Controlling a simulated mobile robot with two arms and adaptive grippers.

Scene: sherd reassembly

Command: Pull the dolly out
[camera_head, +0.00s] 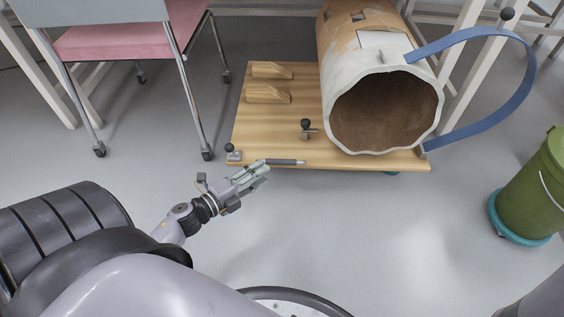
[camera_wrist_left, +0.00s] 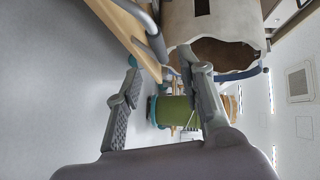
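The dolly (camera_head: 370,163) is a flat wooden board under the table, bearing a large broken clay vessel (camera_head: 343,112) that lies on its side with its jagged mouth facing me. A grey and black handle bar (camera_head: 288,162) runs along the dolly's front edge. My left gripper (camera_head: 264,170) is at the left part of this bar, fingers pointing toward it. In the left wrist view the gripper (camera_wrist_left: 158,58) has its fingers spread, with the bar (camera_wrist_left: 153,38) near the fingertips. I cannot tell whether they touch. My right gripper is out of view.
A pink-seated chair (camera_head: 128,42) on castors stands left of the dolly. A green bin (camera_head: 535,185) on a teal wheeled base stands at the right. A blue strap (camera_head: 520,85) loops out right of the vessel. The floor before the dolly is clear.

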